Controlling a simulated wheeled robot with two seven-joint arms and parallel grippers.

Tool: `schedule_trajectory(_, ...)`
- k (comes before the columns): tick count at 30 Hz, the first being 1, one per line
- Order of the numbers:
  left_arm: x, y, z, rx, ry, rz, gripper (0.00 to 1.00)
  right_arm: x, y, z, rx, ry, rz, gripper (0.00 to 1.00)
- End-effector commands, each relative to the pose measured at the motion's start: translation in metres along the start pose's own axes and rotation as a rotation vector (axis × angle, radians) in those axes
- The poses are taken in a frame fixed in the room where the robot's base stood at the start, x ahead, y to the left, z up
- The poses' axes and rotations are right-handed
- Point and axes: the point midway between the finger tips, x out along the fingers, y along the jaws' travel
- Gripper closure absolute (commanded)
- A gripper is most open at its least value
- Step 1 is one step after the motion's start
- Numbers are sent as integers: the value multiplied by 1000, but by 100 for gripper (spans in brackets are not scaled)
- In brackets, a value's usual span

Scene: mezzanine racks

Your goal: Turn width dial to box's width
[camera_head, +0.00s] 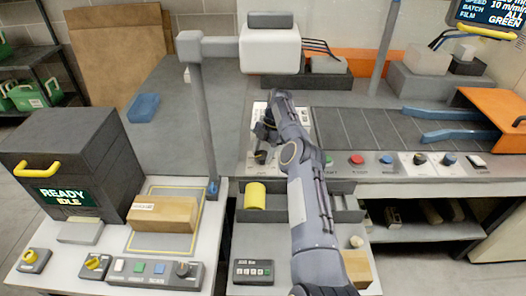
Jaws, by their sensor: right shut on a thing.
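My right arm reaches up the middle of the view, and my right gripper (261,152) is at the front face of the conveyor machine, left of the row of buttons. It is shut on what looks like the width dial, which the fingers mostly hide, so its pointer setting cannot be read. A brown cardboard box (163,214) lies flat on a yellow-outlined grey pad (158,243) on the left bench. My left gripper is not in view.
A dark cabinet (75,150) with a READY IDLE display stands left. A grey post with a white camera-like head (270,50) rises between bench and conveyor. A yellow cylinder (255,196) sits below my gripper. Buttons and knobs (357,159) line the conveyor front.

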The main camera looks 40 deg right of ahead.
Motion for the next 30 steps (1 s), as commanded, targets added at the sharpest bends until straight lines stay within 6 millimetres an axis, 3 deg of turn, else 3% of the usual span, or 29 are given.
schedule_trajectory(13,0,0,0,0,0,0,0,0,0,1,-11,-2,-3,71)
schedule_trajectory(14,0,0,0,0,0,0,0,0,0,1,-11,-2,-3,45)
schedule_trajectory(18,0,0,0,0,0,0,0,0,0,1,-10,-2,-3,27)
schedule_trajectory(30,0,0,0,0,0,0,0,-7,0,-2,-9,-2,-2,27)
